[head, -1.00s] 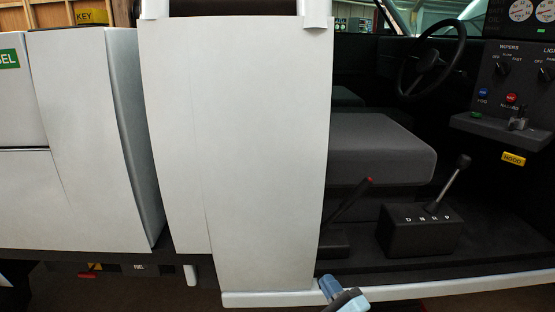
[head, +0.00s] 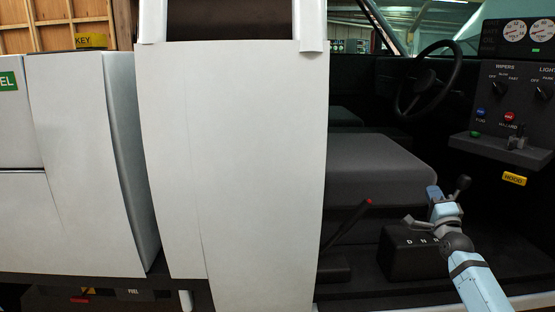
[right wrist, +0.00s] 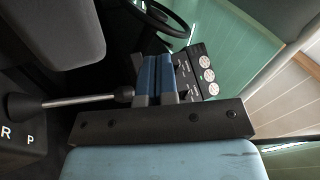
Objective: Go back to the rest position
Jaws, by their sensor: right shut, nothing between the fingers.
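My right gripper (head: 433,193) is raised in the open cab doorway, in front of the gear selector (head: 462,185) and its box marked D N R P (head: 400,250). In the right wrist view its two blue fingers (right wrist: 158,76) lie together, shut with nothing between them. The gear selector also shows in the right wrist view (right wrist: 70,101), to the left of the fingers. I cannot tell whether the arm touches the selector. My left gripper is in neither view.
A large white body panel (head: 230,150) stands at the centre. The grey seat (head: 380,168), red-tipped lever (head: 350,222), steering wheel (head: 428,80) and dashboard panel (head: 515,95) are inside the cab. A yellow HOOD label (head: 514,179) sits below the dashboard.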

